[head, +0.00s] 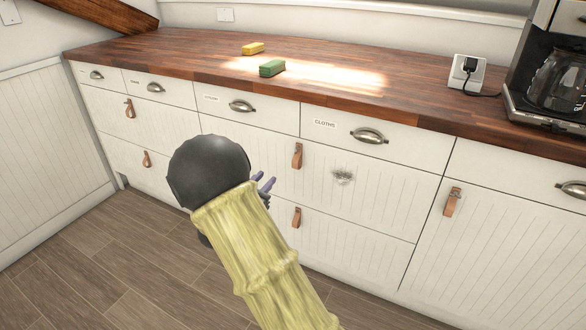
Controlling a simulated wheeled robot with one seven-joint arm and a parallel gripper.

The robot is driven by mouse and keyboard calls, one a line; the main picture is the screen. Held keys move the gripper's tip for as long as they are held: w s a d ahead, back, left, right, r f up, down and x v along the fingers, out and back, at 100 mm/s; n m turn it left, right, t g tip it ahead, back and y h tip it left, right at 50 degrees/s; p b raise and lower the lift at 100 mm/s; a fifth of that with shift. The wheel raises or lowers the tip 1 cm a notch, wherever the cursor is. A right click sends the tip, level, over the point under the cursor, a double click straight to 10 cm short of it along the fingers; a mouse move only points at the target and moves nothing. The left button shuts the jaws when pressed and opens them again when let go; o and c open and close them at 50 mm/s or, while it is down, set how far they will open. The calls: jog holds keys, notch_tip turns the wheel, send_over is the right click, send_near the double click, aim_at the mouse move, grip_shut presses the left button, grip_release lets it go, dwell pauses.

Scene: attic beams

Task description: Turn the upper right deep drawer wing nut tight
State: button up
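The upper right deep drawer (385,190) is a white grooved front below the CLOTHS drawer, and it looks shut. A small pale metallic fitting (343,177) sits on its face, right of a brown leather strap pull (297,156). It may be the wing nut, but it is too small and blurred to tell its wings or how tight it is. My gripper (267,182) shows two purple fingertips with a gap between them, apart from the fitting and to its left. Nothing shows between the fingers. The rest of the gripper is hidden behind my dark wrist.
A wooden worktop (180,50) runs above the drawers, with a yellow block (253,48) and a green block (272,68) on it. A coffee maker (555,75) and a wall socket (467,73) are at the right. Metal cup pulls (369,135) stick out above. The floor in front is clear.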

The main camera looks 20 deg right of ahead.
aim_at(296, 150)
jog(key=shift+s+f, duration=0.1)
dwell(0.3)
jog(key=b+x, duration=0.4)
jog(key=x, duration=1.2)
jog(key=shift+d, duration=0.3)
jog(key=shift+w+d+b, duration=0.3)
jog(key=shift+d, duration=0.1)
grip_shut()
